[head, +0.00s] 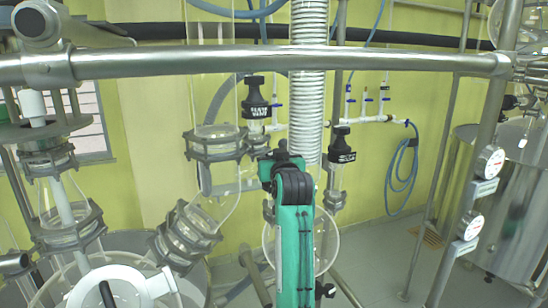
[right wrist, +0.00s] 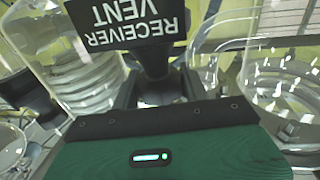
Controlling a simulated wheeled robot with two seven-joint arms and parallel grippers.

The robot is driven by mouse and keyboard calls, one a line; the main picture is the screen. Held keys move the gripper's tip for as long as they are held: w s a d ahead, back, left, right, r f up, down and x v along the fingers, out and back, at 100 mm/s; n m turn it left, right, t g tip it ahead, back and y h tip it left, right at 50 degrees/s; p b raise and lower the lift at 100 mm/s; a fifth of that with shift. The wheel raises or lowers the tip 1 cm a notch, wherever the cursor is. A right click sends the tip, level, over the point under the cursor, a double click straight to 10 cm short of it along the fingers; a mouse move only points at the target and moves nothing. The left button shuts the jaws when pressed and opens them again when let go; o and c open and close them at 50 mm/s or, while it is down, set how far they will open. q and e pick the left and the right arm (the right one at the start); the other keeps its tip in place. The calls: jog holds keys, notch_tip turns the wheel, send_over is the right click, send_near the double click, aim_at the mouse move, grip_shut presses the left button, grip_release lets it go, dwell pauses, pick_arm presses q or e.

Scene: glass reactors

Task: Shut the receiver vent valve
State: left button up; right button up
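The receiver vent valve (right wrist: 132,22) is at the top centre of the right wrist view. It has a black label reading RECEIVER VENT, upside down, and a dark body below it. My right gripper (right wrist: 160,90) is right at the valve, with dark fingers on both sides of its narrow lower part. I cannot tell whether they touch it. In the head view my green right arm and black gripper (head: 283,157) stand in the middle, in front of the glassware, and hide what is behind. My left gripper is not in view.
Two black-labelled valves, one upper (head: 256,97) and one right (head: 342,150), flank the ribbed white hose (head: 307,110); their labels are too small to read. A steel rail (head: 280,60) crosses above. A round glass flask (head: 328,242) is behind my arm. Gauges (head: 488,162) stand right.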

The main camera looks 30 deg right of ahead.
jog(key=shift+c, duration=1.2)
jog(key=shift+a+m+g+h, duration=0.1)
jog(key=shift+m+g+h, duration=0.7)
jog(key=shift+m+h, duration=0.5)
jog(key=shift+m+g+h+b, duration=0.3)
jog(key=shift+m+g+h, duration=0.15)
jog(key=shift+h, duration=0.55)
jog(key=shift+f+m+g+h+b, duration=0.15)
jog(key=shift+m+g+h+b, duration=0.65)
jog(key=shift+g+h, duration=0.15)
jog(key=shift+m+g+h+b, duration=0.35)
jog(key=shift+g, duration=0.05)
jog(key=o, duration=0.8)
jog(key=shift+c, duration=0.2)
